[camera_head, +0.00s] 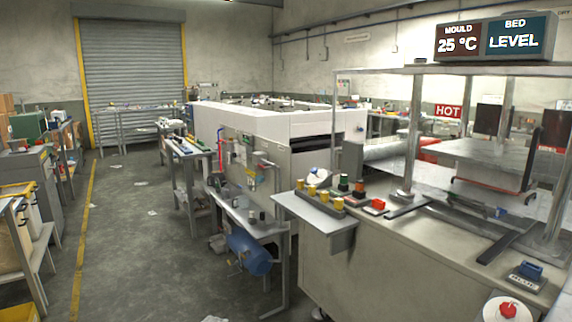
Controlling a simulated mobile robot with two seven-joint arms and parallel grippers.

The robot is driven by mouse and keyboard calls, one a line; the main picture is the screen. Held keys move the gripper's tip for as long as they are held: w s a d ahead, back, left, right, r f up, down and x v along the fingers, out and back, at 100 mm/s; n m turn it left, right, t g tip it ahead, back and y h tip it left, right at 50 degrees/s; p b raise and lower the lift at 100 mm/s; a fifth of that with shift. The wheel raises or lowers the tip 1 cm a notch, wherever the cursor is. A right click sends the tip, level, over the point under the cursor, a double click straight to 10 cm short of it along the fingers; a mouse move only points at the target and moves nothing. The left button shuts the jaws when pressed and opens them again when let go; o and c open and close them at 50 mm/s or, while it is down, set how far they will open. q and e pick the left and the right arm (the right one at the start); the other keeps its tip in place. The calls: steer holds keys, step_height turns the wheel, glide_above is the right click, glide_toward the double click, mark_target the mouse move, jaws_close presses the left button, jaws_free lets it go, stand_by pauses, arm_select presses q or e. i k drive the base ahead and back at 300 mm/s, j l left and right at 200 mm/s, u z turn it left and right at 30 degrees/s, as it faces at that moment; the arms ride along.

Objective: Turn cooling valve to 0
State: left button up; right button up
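No part labelled as the cooling valve can be read from here. A blue handle (530,270) stands on the right end of the machine's top, above a small plate with lettering too small to read surely. A round white dial with a red knob (508,310) is at the bottom right, cut by the picture's lower edge. A smaller white disc with a blue part (318,173) stands behind the coloured buttons. I cannot tell which of these is the valve, or its setting. Neither of my grippers is in view.
The machine (400,255) fills the right foreground, with metal posts and a display (496,38) reading mould 25 °C and bed level. A side shelf (314,212) sticks out left of several coloured buttons (343,187). A blue cylinder (250,253) lies low. The left floor aisle (135,230) is mostly clear.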

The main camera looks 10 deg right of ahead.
mark_target(313, 170)
steer(key=i+u, duration=0.25)
steer(key=i, duration=0.3)
steer(key=i+l+u, duration=0.25)
steer(key=i, duration=0.35)
steer(key=i+l+u, duration=0.35)
steer(key=l, duration=0.4)
steer(key=i, duration=0.1)
